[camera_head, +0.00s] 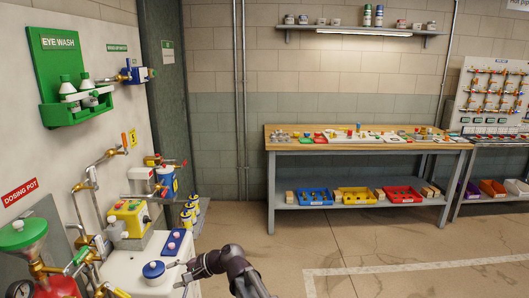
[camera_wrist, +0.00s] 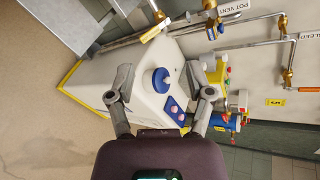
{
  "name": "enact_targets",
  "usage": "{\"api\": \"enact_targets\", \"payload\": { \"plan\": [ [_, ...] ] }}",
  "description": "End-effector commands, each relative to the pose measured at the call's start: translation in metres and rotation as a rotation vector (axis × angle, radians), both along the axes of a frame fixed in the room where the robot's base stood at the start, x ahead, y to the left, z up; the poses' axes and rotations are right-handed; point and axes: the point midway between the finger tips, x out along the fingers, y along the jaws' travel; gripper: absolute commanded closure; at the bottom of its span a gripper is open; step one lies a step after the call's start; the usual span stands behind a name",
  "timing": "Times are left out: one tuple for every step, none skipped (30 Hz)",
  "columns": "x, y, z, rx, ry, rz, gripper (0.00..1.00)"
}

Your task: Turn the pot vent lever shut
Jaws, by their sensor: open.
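The POT VENT label (camera_wrist: 230,8) is at the top of the wrist view, beside a brass valve (camera_wrist: 212,29) on a pipe. A yellow-tipped handle (camera_wrist: 154,32) lies left of that valve; I cannot tell whether it is the vent lever. The dosing pot with its green funnel (camera_head: 21,234) is at the far left of the head view. My gripper (camera_head: 180,273) is open and empty above the white cabinet. In the wrist view my gripper (camera_wrist: 160,85) has its fingers spread on either side of a blue round knob (camera_wrist: 161,81), apart from the vent valve.
The white cabinet (camera_wrist: 130,75) carries the blue knob and a blue button panel (camera_head: 175,243). A yellow box (camera_head: 129,217) and pipes stand close behind it. A workbench (camera_head: 350,146) stands at the back wall. The floor (camera_head: 290,240) right of my arm is clear.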

Motion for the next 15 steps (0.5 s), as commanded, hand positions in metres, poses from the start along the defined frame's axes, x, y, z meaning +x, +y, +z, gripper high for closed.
{"api": "enact_targets", "payload": {
  "plan": [
    [0.0, -0.025, -0.024, -0.058, -0.046, 0.005, 0.33],
    [0.001, -0.038, -0.033, -0.095, -0.073, 0.011, 0.33],
    [0.001, -0.056, -0.046, -0.144, -0.107, 0.019, 0.33],
    [0.002, -0.069, -0.056, -0.181, -0.13, 0.027, 0.33],
    [0.002, -0.082, -0.065, -0.218, -0.153, 0.035, 0.33],
    [0.002, -0.1, -0.077, -0.268, -0.181, 0.047, 0.33],
    [0.002, -0.113, -0.086, -0.305, -0.2, 0.055, 0.33],
    [0.002, -0.127, -0.095, -0.342, -0.217, 0.066, 0.33],
    [0.001, -0.145, -0.106, -0.393, -0.24, 0.079, 0.33],
    [0.0, -0.159, -0.114, -0.43, -0.253, 0.09, 0.33],
    [-0.001, -0.173, -0.123, -0.468, -0.267, 0.101, 0.33],
    [-0.003, -0.192, -0.133, -0.517, -0.283, 0.116, 0.33],
    [-0.005, -0.206, -0.141, -0.555, -0.293, 0.129, 0.33],
    [-0.007, -0.22, -0.148, -0.593, -0.302, 0.141, 0.33],
    [-0.01, -0.239, -0.158, -0.642, -0.312, 0.159, 0.33]
  ]
}}
